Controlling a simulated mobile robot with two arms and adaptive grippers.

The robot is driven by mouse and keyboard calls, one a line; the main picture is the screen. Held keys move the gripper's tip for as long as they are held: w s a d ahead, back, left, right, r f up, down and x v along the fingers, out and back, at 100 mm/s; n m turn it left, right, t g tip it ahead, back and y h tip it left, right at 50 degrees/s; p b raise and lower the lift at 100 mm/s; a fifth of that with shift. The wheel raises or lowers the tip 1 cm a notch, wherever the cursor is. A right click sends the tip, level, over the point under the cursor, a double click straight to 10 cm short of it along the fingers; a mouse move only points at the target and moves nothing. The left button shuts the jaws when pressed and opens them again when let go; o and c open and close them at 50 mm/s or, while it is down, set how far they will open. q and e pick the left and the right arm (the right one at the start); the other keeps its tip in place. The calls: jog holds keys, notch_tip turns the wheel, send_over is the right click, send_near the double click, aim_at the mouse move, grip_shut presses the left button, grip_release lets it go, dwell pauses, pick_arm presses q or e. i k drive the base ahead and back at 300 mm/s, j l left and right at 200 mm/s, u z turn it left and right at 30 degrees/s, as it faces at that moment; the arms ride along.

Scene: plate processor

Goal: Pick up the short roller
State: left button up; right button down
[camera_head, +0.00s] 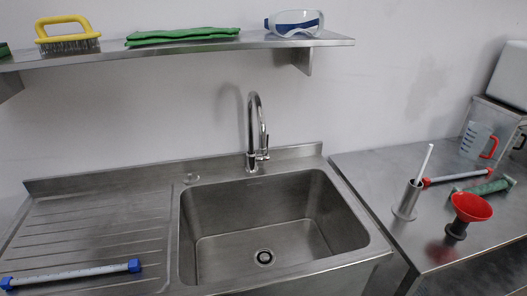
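Several rod-like tools could be rollers, and I cannot tell for sure which is the short roller. A pale rod with blue ends (72,274) lies on the ribbed drainboard at the lower left. On the right table lie a pale rod with red ends (458,177) and, just in front of it, a green rod (484,188). The red-ended rod is partly hidden behind a metal holder. Neither of my grippers shows in the head view.
A steel sink (215,223) with a tall faucet (265,135) sits in the middle. On the right table stand a metal holder (408,200) with a white stick, a red funnel (471,206) and a jug (477,138). A shelf (200,47) holds a yellow brush, green cloth and goggles.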

aim_at(506, 183)
jog(key=i+l, duration=0.1)
jog(key=l, duration=0.85)
jog(key=i+l+z, duration=0.1)
jog(key=l, duration=0.4)
jog(key=i+l, duration=0.1)
jog(key=l, duration=0.35)
